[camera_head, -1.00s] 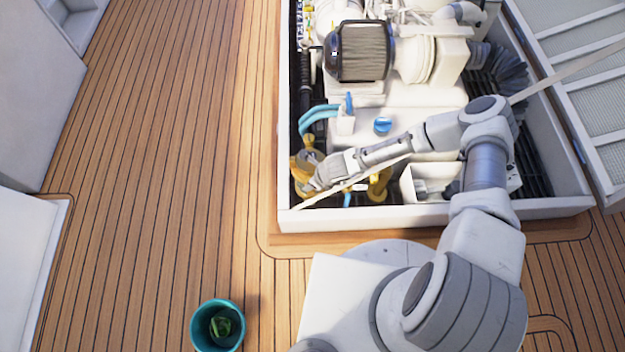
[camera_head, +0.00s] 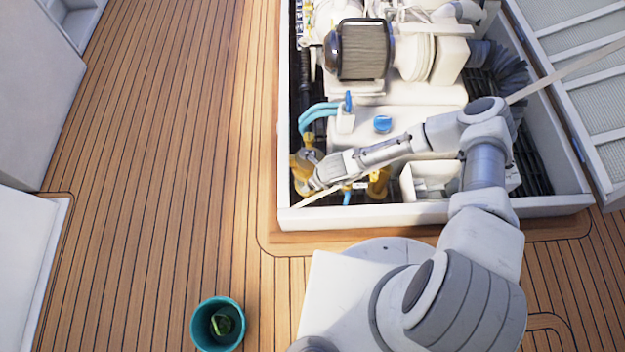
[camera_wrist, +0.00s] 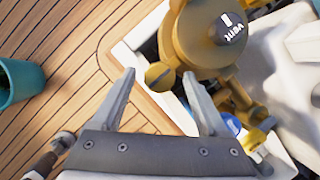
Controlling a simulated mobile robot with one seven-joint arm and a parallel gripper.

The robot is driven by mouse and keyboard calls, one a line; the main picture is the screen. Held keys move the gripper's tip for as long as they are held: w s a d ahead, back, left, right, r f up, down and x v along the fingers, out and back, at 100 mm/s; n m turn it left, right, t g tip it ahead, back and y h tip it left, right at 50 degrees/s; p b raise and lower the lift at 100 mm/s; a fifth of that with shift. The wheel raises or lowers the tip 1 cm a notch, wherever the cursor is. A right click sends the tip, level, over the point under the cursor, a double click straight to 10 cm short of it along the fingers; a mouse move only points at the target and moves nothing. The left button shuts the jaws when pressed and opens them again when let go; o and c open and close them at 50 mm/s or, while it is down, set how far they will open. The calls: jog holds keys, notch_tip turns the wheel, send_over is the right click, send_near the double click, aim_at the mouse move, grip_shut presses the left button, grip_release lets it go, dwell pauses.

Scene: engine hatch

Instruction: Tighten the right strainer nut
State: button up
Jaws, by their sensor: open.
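The brass strainer (camera_head: 308,158) stands in the front left corner of the open engine hatch. A rounded brass nut (camera_wrist: 159,76) with a dark slot sits at the lid's edge. My gripper (camera_wrist: 159,78) is open, with one finger on each side of this nut in the picture. I cannot tell whether the fingers touch it. In the head view my gripper (camera_head: 316,180) is beside the strainer and hides part of it.
The hatch's white rim (camera_head: 400,216) runs close below my gripper. A pale strap (camera_head: 565,72) crosses the hatch diagonally past my arm. Blue hoses (camera_head: 318,113) and the engine (camera_head: 362,50) lie behind. A teal bucket (camera_head: 217,325) stands on the clear wooden deck (camera_head: 170,180).

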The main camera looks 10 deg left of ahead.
jog(key=p+v, duration=0.6)
jog(key=v, duration=1.1)
jog(key=shift+r, duration=0.25)
jog(key=shift+d, duration=0.1)
jog(key=w+d+r+n+h, duration=0.1)
jog(key=w+d+r+n, duration=0.15)
jog(key=r+n, duration=0.45)
jog(key=w+d+r+n+t, duration=0.1)
jog(key=w+d+r+n, duration=0.2)
jog(key=r, duration=0.8)
jog(key=w+d+r+n+h, duration=0.1)
jog(key=d+r+n, duration=0.4)
jog(key=r, duration=0.3)
jog(key=s+d+r+n+t+h, duration=0.1)
jog(key=s+d+r+n, duration=0.35)
jog(key=s+r, duration=0.6)
jog(key=s+d+r+n+t+h, duration=0.1)
jog(key=s+d+r+n, duration=0.35)
jog(key=r, duration=0.85)
notch_tip(320, 180, up, 15)
jog(key=s+a+p, duration=0.1)
jog(key=a+p, duration=0.1)
jog(key=p, duration=1.2)
jog(key=shift+s+p, duration=0.35)
jog(key=shift+s, duration=0.05)
